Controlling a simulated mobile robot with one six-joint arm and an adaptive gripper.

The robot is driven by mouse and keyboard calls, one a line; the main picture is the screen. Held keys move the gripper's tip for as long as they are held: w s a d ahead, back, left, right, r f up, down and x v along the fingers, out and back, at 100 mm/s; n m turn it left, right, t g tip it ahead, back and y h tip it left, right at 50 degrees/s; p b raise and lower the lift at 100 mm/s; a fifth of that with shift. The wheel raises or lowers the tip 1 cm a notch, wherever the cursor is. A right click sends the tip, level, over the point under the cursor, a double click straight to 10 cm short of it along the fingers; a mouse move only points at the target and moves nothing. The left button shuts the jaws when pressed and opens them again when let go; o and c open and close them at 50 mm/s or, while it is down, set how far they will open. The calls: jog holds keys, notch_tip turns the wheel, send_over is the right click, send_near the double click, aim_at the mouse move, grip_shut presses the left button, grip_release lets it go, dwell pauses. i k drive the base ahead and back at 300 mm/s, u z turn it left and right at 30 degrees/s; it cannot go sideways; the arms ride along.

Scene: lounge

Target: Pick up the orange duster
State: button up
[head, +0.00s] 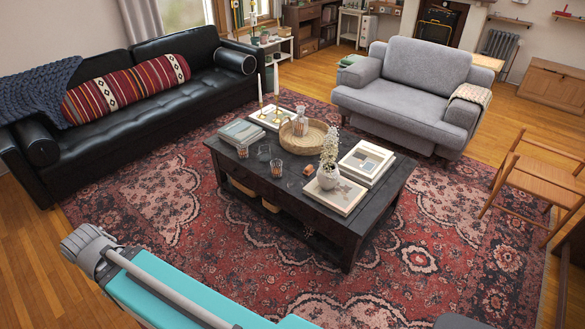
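I cannot make out an orange duster for certain in the head view. A small orange-brown item (308,169) lies on the dark coffee table (281,199), left of the white vase; it is too small to identify. My gripper is not in view.
Glasses, a basket (304,137), a vase with flowers (328,174) and books (366,162) crowd the coffee table. A black sofa (140,109) stands left, a grey armchair (408,103) behind, a wooden chair (537,182) right. Patterned rug (410,250) lies open in front.

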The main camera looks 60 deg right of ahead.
aim_at(308, 171)
jog(key=z, duration=0.05)
jog(key=i, duration=2.55)
jog(key=z, duration=2.55)
